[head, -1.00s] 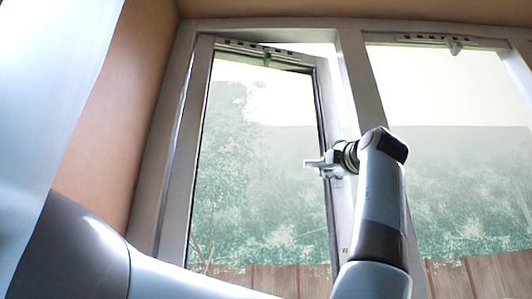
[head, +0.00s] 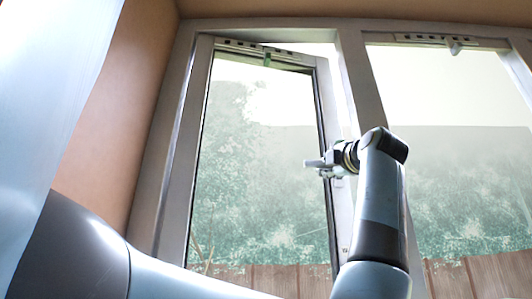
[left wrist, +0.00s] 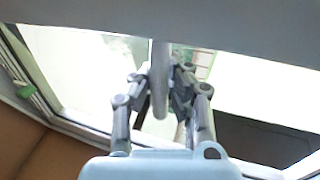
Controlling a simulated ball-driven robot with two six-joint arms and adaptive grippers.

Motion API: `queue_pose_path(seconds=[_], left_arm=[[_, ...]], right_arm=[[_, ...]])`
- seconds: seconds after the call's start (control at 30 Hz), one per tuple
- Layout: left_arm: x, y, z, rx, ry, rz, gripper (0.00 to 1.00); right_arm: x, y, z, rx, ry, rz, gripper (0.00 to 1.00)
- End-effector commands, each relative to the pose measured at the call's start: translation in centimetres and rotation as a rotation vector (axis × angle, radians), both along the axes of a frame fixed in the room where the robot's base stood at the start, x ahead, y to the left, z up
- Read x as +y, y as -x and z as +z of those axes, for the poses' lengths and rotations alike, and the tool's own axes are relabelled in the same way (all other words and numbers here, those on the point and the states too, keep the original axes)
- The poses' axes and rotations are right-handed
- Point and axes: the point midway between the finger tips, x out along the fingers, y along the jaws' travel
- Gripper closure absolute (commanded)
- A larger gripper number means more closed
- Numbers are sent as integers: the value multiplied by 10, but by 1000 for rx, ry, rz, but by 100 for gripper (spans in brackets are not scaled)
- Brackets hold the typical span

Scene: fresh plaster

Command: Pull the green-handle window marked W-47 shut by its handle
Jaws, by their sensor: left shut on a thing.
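The window sash (head: 181,190) on the left stands ajar in its frame, tilted out of line with it at the top. No W-47 marking is readable. My left gripper (head: 318,165) is at the sash's right edge, about mid-height. In the left wrist view, my left gripper (left wrist: 163,78) is shut on a pale grey, bar-like handle (left wrist: 160,55) that runs between its fingers. No green shows on the part of the handle in view. A small green piece (head: 267,59) sits at the sash's top edge. My right gripper is not in view.
A second window (head: 455,85) with a grey top fitting is to the right, past the upright post (head: 362,85). An orange-brown wall (head: 125,125) stands at the left, with a pale translucent sheet (head: 55,90) in front of it.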

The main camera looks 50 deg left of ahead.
Motion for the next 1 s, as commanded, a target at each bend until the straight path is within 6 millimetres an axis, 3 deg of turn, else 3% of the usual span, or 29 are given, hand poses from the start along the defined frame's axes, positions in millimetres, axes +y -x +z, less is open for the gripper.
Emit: queue_pose_path(seconds=[1.0], left_arm=[[-25, 26, -1, 0, 2, -91, 100]], right_arm=[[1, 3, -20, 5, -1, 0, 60]])
